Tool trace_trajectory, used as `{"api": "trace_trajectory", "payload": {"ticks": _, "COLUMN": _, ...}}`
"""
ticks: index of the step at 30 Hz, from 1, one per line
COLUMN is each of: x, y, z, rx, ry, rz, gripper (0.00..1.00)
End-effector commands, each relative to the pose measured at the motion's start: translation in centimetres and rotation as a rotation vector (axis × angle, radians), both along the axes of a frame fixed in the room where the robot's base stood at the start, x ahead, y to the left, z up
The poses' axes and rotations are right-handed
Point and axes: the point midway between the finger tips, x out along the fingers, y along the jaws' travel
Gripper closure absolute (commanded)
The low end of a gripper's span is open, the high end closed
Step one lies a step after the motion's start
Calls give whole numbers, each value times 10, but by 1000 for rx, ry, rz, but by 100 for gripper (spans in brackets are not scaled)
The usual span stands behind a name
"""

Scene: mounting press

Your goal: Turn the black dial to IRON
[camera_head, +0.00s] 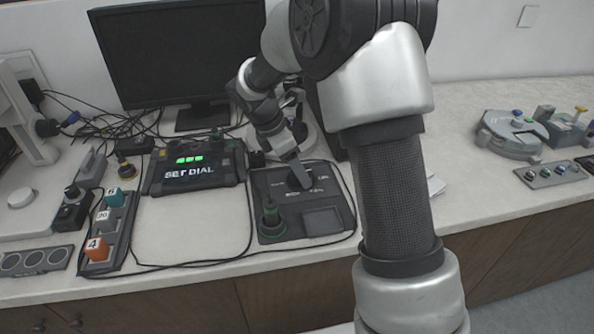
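A black control panel (285,234) lies on the bench in the middle. A dark dial (298,183) is near its upper middle, partly covered by my gripper (301,176). My gripper comes down from the upper left, with its fingertips at the dial. I cannot tell whether they touch or grip it. Small white labels sit around the dial, too small to read, so its setting is unclear. A display unit (195,168) to the left reads "SET DIAL" under green bars.
Left are a rack (119,232) with numbered blocks and loose cables. A monitor (180,55) stands behind. Round grey equipment (510,137) stands far right.

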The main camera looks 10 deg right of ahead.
Motion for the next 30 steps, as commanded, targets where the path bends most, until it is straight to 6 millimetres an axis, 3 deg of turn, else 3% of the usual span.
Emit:
{"api": "trace_trajectory", "payload": {"ticks": 11, "x": 0, "y": -2, "z": -5, "rx": 0, "ry": 1, "rz": 0, "gripper": 39}}
{"api": "trace_trajectory", "payload": {"ticks": 18, "x": 0, "y": -2, "z": -5, "rx": 0, "ry": 1, "rz": 0, "gripper": 78}}
{"api": "trace_trajectory", "payload": {"ticks": 30, "x": 1, "y": -1, "z": -3, "rx": 1, "ry": 3, "rz": -78, "gripper": 78}}
